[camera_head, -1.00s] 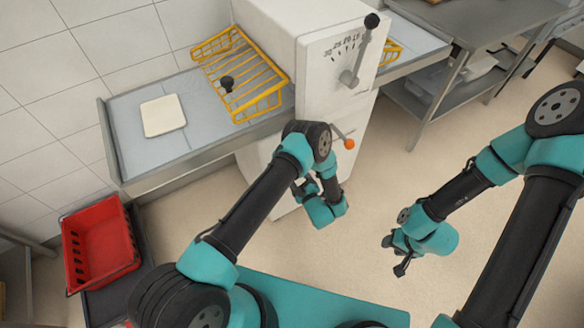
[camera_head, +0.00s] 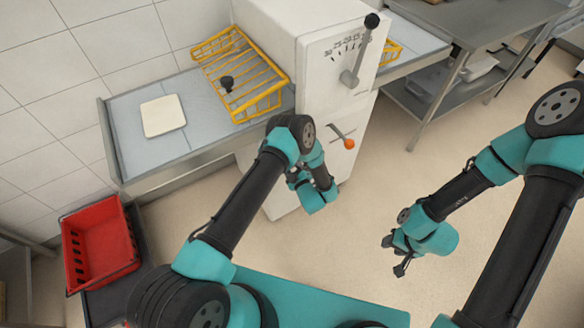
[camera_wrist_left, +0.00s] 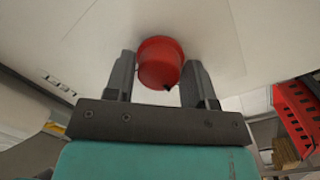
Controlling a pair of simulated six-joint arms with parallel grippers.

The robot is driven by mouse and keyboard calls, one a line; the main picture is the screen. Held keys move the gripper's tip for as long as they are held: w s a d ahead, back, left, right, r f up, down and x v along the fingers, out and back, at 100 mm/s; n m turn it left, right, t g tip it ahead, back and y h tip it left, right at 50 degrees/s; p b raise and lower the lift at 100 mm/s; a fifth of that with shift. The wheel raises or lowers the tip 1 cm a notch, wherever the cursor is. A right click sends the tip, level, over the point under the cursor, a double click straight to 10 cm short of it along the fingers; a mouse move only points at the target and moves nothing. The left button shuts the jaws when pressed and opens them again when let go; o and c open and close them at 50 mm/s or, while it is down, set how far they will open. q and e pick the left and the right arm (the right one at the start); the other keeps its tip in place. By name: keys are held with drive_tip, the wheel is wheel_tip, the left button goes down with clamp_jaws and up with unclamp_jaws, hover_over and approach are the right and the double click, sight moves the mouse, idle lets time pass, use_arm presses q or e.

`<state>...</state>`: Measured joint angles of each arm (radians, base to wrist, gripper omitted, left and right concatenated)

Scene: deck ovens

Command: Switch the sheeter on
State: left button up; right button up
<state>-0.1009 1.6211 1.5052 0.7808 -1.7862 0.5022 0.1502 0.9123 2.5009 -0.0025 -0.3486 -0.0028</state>
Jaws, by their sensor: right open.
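The sheeter is the white machine (camera_head: 330,100) with a scale and a black-knobbed lever (camera_head: 362,52) on its upright front face. In the left wrist view, a red round knob (camera_wrist_left: 160,62) with a small black pointer stands on a pale panel. The fingers of my left gripper (camera_wrist_left: 158,85) are apart, one on each side of the red knob. I cannot tell whether they touch it. In the head view the red knob is hidden, and my left wrist is low in front of the machine. My right gripper (camera_head: 398,254) is open and empty over the floor, right of the machine.
A yellow wire guard (camera_head: 240,72) and a pale slab (camera_head: 162,116) are on the left belt table. A red crate (camera_head: 100,245) stands lower left. A steel table (camera_head: 470,20) is back right.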

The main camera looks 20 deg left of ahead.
use_arm(q)
drive_tip(key=c, duration=0.5)
drive_tip(key=shift+m, duration=0.4)
drive_tip(key=m+g, duration=0.1)
drive_tip(key=m, duration=0.7)
drive_tip(key=m+g, duration=0.1)
drive_tip(key=m, duration=0.7)
drive_tip(key=shift+r, duration=0.1)
idle(0.3)
drive_tip(key=o, duration=0.9)
